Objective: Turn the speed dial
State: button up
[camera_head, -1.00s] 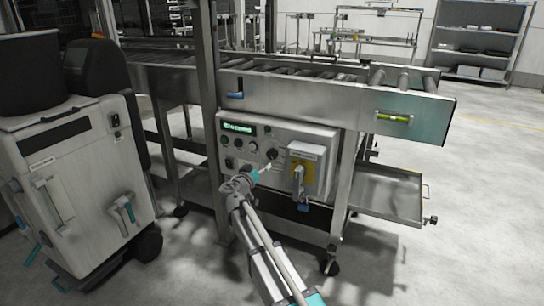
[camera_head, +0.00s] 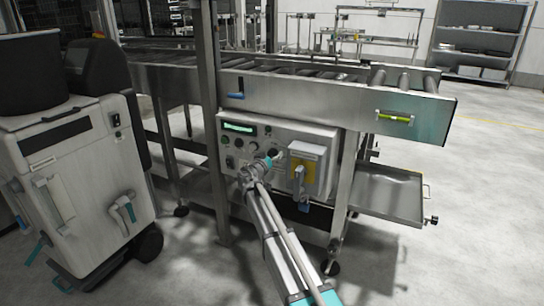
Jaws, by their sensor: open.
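The control panel (camera_head: 233,148) is a pale box under the roller conveyor, with a green lit display (camera_head: 239,128) and several small knobs and buttons. A dark round knob (camera_head: 273,153), which looks like the speed dial, sits on the panel's lower middle, left of the yellow-backed switch. My gripper (camera_head: 270,160) is at the panel front, its tips at or just in front of this knob. The gripper is open. It partly covers the knob, and I cannot tell whether the tips touch it.
A yellow-backed switch box with a grey lever (camera_head: 299,182) juts out close right of my gripper. The conveyor (camera_head: 330,97) runs above, with a steel post (camera_head: 211,120) to the left. A white wheeled machine (camera_head: 75,170) stands at left.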

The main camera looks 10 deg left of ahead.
jog(key=c, duration=1.1)
jog(key=shift+c, duration=0.2)
jog(key=shift+n, duration=0.4)
jog(key=n, duration=0.9)
